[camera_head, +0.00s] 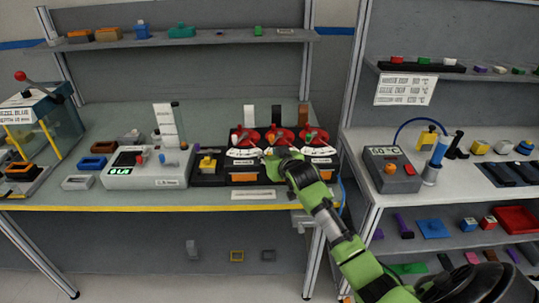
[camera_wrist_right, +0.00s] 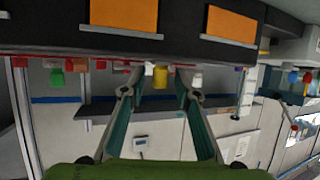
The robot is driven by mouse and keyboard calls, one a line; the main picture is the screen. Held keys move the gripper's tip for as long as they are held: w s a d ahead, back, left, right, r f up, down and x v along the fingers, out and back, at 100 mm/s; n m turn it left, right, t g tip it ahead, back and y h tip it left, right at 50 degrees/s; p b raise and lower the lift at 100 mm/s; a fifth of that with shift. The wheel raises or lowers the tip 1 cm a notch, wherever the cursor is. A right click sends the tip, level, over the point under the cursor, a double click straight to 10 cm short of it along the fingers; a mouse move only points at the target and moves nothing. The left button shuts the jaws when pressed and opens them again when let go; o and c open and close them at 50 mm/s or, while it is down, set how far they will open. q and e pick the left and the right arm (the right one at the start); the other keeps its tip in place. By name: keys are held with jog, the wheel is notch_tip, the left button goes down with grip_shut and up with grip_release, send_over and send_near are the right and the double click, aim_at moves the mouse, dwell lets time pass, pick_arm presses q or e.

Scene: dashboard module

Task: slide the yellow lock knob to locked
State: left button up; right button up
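The yellow lock knob (camera_head: 207,163) appears to be the yellow piece on the black panel at the left of the dashboard module (camera_head: 209,180). My right gripper (camera_head: 270,154) is at the module's middle, to the right of that knob and apart from it. In the right wrist view, which looks upside down, my right gripper (camera_wrist_right: 158,82) has its two fingers spread. A yellow piece (camera_wrist_right: 160,77) shows between the fingertips; I cannot tell whether it is the same knob or is touched. My left gripper is not in view.
Red dials (camera_head: 244,137) with white scales stand behind my right gripper. Orange displays (camera_head: 245,177) are on the module's front. A grey device with a green readout (camera_head: 124,172) stands to the left. A grey box with an orange button (camera_head: 391,168) is on the right bench.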

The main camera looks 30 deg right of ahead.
aim_at(256, 162)
grip_shut()
jog(key=shift+w+a, duration=0.35)
jog(key=shift+a, duration=0.3)
jog(key=shift+w+a, duration=0.4)
jog(key=shift+a, duration=0.2)
jog(key=shift+w+a, duration=0.35)
jog(key=shift+a, duration=0.3)
jog(key=shift+d, duration=0.1)
jog(key=shift+c, duration=0.3)
grip_release()
jog(key=shift+o, duration=1.4)
jog(key=shift+w+a, duration=0.15)
jog(key=shift+a, duration=0.05)
jog(key=shift+d, duration=0.1)
